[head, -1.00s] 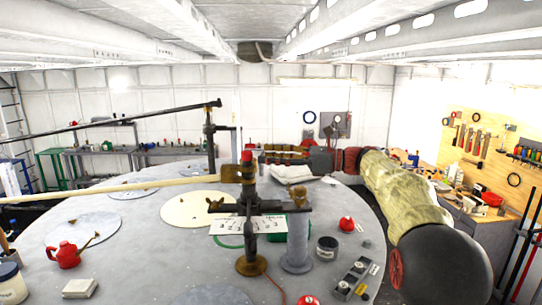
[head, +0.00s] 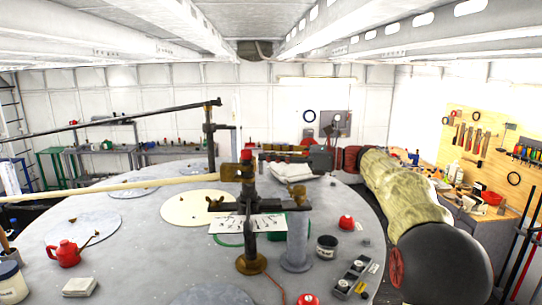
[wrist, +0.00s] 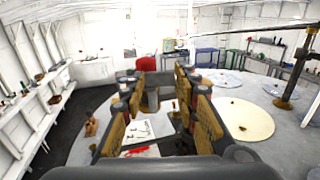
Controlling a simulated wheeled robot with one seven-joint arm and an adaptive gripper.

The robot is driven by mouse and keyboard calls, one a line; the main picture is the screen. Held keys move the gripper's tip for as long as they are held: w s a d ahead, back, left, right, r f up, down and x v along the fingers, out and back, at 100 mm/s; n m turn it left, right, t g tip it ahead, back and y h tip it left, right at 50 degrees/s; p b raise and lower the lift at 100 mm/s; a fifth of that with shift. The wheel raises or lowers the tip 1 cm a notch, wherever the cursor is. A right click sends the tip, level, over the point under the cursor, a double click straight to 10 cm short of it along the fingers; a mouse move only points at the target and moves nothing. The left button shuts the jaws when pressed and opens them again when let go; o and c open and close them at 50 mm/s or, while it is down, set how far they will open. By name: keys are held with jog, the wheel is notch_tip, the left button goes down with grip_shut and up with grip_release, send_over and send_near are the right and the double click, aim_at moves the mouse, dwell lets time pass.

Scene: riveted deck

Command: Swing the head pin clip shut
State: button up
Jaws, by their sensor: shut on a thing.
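A dark upright post (head: 249,225) stands on a round brass base on the big grey round table, with a red cap (head: 247,156) on top. A dark crossbar (head: 275,207) with small brass-coloured pieces is fixed across it. My gripper (head: 264,154) reaches in from the right behind the post, close to the red cap. In the wrist view my gripper (wrist: 159,86) has its two brown-padded fingers closed around a dark grey part (wrist: 152,99), apparently the head pin clip. The fingers hide much of it, and its swing position cannot be made out.
A long pale pole (head: 120,186) runs left from the post, with a dark pole (head: 120,121) behind. A grey pedestal (head: 297,245), black can (head: 326,247), red pots and a switch box (head: 354,276) stand right of the post. The table's left side has free room.

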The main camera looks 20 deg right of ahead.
jog(key=shift+s+m+t+b, duration=0.15)
jog(key=shift+m+t+b, duration=0.15)
jog(key=shift+t, duration=0.2)
jog(key=shift+s+a+m+t+h+b, duration=0.4)
jog(key=shift+m+t+h+b, duration=1.2)
jog(key=shift+m+h, duration=1.2)
jog(key=shift+s+a+m+t+h+b, duration=0.4)
jog(key=shift+m+t+h+b, duration=1.25)
jog(key=shift+h, duration=2)
jog(key=shift+s+a+m+t+h+b, duration=0.4)
jog(key=shift+m+t+h+b, duration=1.2)
jog(key=shift+m+h, duration=1.35)
jog(key=shift+d+g+h+b, duration=0.1)
jog(key=shift+g+h+b, duration=0.2)
jog(key=shift+g+h, duration=0.25)
jog(key=shift+s+r, duration=0.1)
jog(key=o, duration=1.1)
